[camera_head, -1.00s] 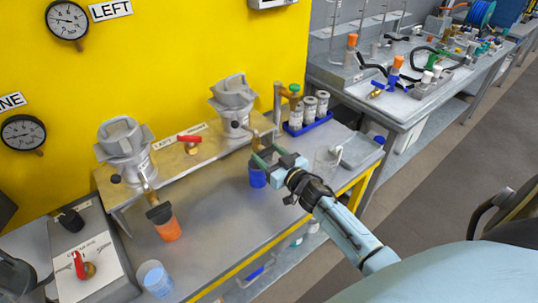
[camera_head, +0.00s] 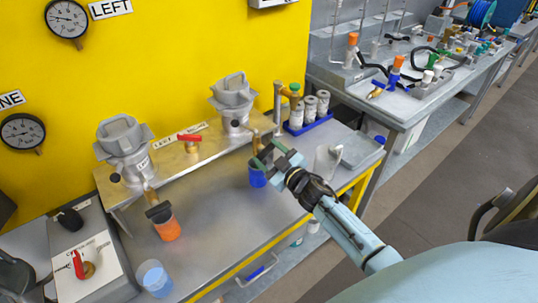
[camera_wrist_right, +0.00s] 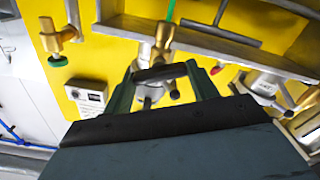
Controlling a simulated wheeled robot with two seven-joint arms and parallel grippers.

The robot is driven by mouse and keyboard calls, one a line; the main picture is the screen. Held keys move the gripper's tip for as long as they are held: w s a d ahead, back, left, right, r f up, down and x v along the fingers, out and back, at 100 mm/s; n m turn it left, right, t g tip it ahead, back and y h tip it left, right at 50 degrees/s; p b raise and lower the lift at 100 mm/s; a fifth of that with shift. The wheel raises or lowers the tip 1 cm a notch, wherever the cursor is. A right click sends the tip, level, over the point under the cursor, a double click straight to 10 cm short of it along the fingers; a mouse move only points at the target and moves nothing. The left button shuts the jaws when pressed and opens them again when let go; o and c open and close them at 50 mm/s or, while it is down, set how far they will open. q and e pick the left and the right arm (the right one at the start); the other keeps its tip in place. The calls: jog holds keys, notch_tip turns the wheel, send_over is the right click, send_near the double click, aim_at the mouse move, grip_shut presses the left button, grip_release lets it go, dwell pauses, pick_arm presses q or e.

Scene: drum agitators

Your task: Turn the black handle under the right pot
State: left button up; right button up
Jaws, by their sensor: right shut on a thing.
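The right pot (camera_head: 233,104) is a grey metal vessel with a lidded top, standing on the metal shelf against the yellow wall. A brass valve (camera_wrist_right: 161,42) shows in the right wrist view, with the black handle (camera_wrist_right: 160,73) across it. My right gripper (camera_head: 271,155) is at the valve below the right pot. In the wrist view its two dark green fingers stand at either end of the black handle, and the gripper (camera_wrist_right: 161,82) is shut on it. In the head view the gripper hides the handle. My left gripper is not in view.
A blue cup (camera_head: 257,177) stands just below my right gripper. The left pot (camera_head: 124,145) has its own black handle (camera_head: 158,212) above an orange cup (camera_head: 167,230). A red handle (camera_head: 189,137) sits between the pots. A blue rack (camera_head: 310,126) of jars stands to the right.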

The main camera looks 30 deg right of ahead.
jog(key=n+b, duration=0.1)
jog(key=n, duration=0.5)
jog(key=shift+f+n, duration=0.15)
jog(key=shift+n, duration=0.15)
jog(key=n+b, duration=0.2)
jog(key=n, duration=0.4)
jog(key=shift+a, duration=0.1)
jog(key=shift+n, duration=0.3)
jog(key=o, duration=1)
jog(key=s+d, duration=0.1)
jog(key=s, duration=1.2)
jog(key=shift+s+b, duration=0.2)
jog(key=shift+b, duration=0.15)
